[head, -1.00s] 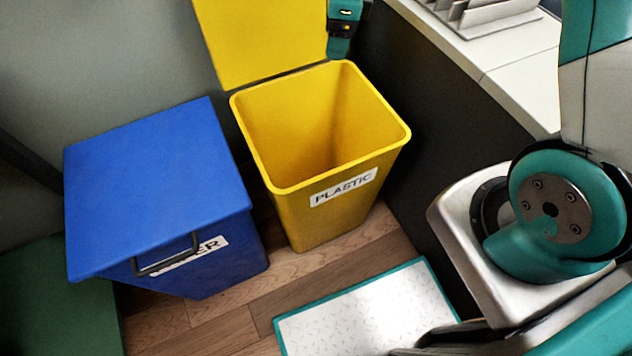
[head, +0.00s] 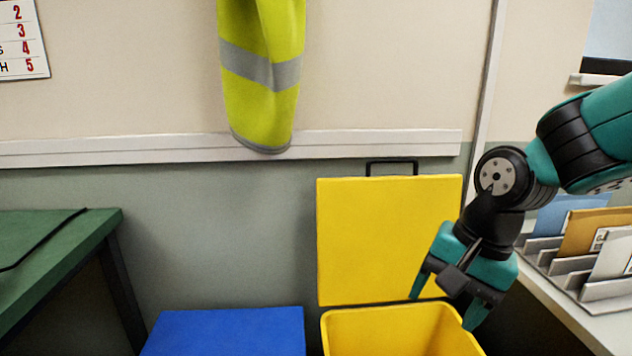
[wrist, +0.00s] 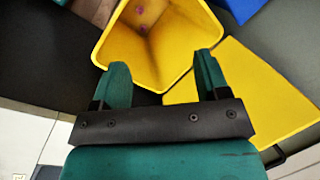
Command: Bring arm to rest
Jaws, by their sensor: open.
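My gripper (head: 447,301) hangs from my teal and black arm at the right of the head view, jaws spread and empty. It is in front of the raised yellow lid (head: 385,235) and above the right side of the open yellow bin (head: 400,330). In the wrist view, the two teal fingers of my gripper (wrist: 163,85) are apart with nothing between them. Beyond them is the mouth of the yellow bin (wrist: 172,62), with small pinkish spots deep inside that I cannot make out. The yellow lid also shows at the right there (wrist: 250,105).
A blue bin lid (head: 225,330) is left of the yellow bin. A green table (head: 60,245) stands at the far left. A white counter (head: 590,335) with a grey rack of envelopes (head: 600,265) is close on my arm's right. A hi-vis vest (head: 260,75) hangs on the wall.

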